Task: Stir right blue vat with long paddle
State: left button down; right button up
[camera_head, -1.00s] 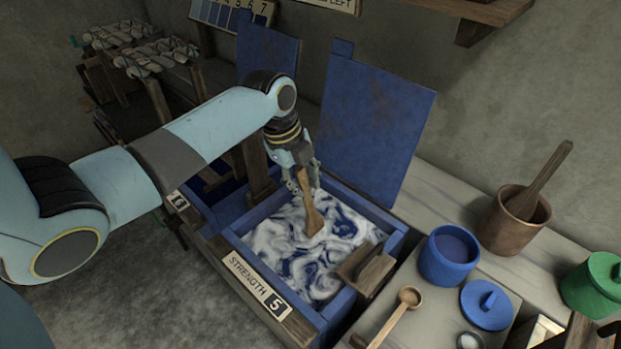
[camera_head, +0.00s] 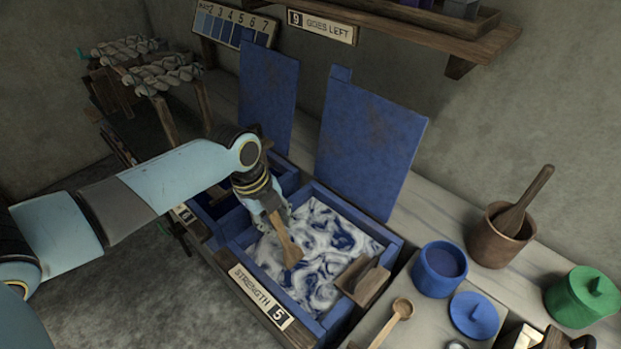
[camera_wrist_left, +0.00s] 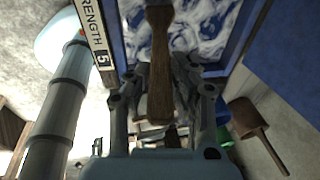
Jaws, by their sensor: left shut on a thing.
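The right blue vat (camera_head: 391,243) is a square blue box full of swirled white and blue liquid (camera_head: 322,246), with a sign reading "STRENGTH 5" on its front. The wooden paddle (camera_head: 288,244) leans in the vat with its lower end at the liquid; how deep it goes I cannot tell. My left gripper (camera_head: 274,214) is shut on the paddle's upper part, above the vat's left side. In the left wrist view the paddle (camera_wrist_left: 160,65) runs between the fingers (camera_wrist_left: 165,100) toward the liquid. My right gripper is not in view.
A second vat (camera_head: 228,213) stands to the left. Raised blue lids (camera_head: 372,140) stand behind the vats. A wooden block (camera_head: 362,279) sits at the vat's right front corner. To the right are a blue pot (camera_head: 440,268), its lid, a spoon (camera_head: 391,322), a wooden mortar (camera_head: 500,236) and a green pot (camera_head: 581,297).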

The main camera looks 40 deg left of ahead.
pick_arm(q)
jog(key=shift+w+d, duration=0.15)
jog(key=shift+d, duration=0.25)
jog(key=w+d, duration=0.3)
jog(key=d, duration=0.2)
jog(key=w+a+b, duration=0.3)
jog(key=w+a, duration=0.2)
jog(key=s+a+p, duration=0.2)
jog(key=s+a, duration=0.2)
jog(key=a, duration=0.1)
jog(key=s+d+p, duration=0.1)
jog(key=s+d, duration=0.3)
jog(key=shift+s+d+p, duration=0.2)
jog(key=shift+p, duration=0.2)
jog(key=w+d, duration=0.3)
jog(key=d, duration=0.2)
jog(key=shift+w+d, duration=0.2)
jog(key=shift+w, duration=0.1)
